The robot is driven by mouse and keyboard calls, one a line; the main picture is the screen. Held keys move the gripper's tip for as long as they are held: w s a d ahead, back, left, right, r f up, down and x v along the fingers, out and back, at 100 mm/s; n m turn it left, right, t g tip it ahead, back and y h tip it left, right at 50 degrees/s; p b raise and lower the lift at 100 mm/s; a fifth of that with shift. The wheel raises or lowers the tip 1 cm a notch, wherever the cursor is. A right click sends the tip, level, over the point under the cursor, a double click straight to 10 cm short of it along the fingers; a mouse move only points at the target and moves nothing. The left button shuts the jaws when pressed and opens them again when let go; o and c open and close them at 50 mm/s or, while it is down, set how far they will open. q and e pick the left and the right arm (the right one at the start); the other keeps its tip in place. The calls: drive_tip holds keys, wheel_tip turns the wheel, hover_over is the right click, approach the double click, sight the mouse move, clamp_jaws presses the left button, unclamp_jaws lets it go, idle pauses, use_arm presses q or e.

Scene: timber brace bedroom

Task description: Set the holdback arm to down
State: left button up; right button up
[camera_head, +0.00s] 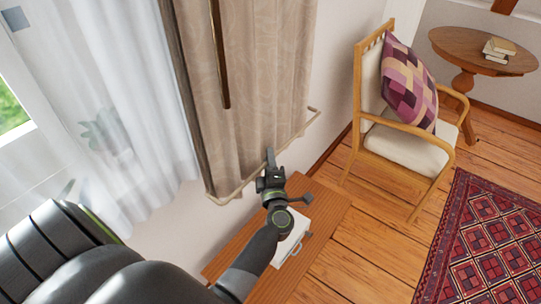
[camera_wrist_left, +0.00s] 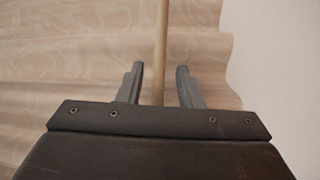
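The holdback arm is a thin pale beige rod (camera_head: 246,183) that runs across the front of the beige curtain (camera_head: 255,90) near its lower part, with bent ends at the left and right. My left gripper (camera_head: 269,160) is at the rod's middle in the head view. In the left wrist view the rod (camera_wrist_left: 161,40) runs between the two fingers of my left gripper (camera_wrist_left: 160,76). The fingers are apart, with a gap on each side of the rod. The rod's lower part there is hidden behind the gripper body. My right gripper is not in view.
A wooden bench (camera_head: 328,215) with a white object (camera_head: 291,240) on it stands below my left gripper. A dark rod (camera_head: 220,60) hangs before the curtain. A wooden armchair (camera_head: 405,150), a round table (camera_head: 470,45) and a red rug (camera_head: 485,245) are to the right.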

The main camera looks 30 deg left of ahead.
use_arm(q)
drive_tip(key=shift+s+r, duration=0.1)
drive_tip(key=shift+s, duration=0.05)
clamp_jaws()
